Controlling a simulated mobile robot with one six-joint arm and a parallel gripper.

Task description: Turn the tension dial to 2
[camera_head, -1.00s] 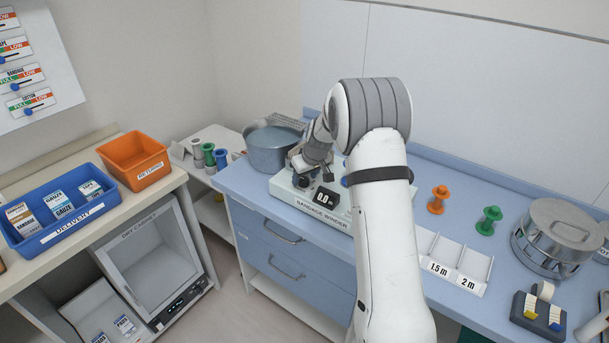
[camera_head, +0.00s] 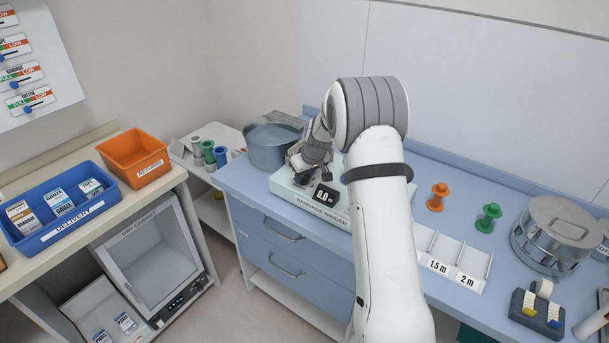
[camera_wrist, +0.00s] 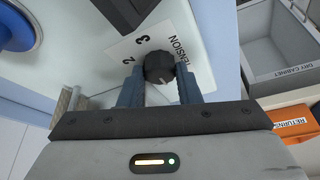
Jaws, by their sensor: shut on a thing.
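The tension dial is a small black knob (camera_wrist: 159,66) on the pale bandage winder, beside a white label printed with TENSION, 2 and 3. My gripper (camera_wrist: 159,88) is shut on the dial, with one blue-grey finger on each side of it. A light mark shows on the knob, but I cannot tell which number it points to. In the head view, the bandage winder (camera_head: 309,206) stands on the blue counter and its display reads 0.0. My gripper (camera_head: 301,178) is low over its left part, and the dial is hidden there by the gripper.
A larger black part (camera_wrist: 125,12) of the winder is close beyond the dial. A grey-blue pot (camera_head: 270,150) stands behind the winder. Orange (camera_head: 438,198) and green (camera_head: 489,218) spools and a 1.5 m / 2 m tray (camera_head: 452,274) lie to the right.

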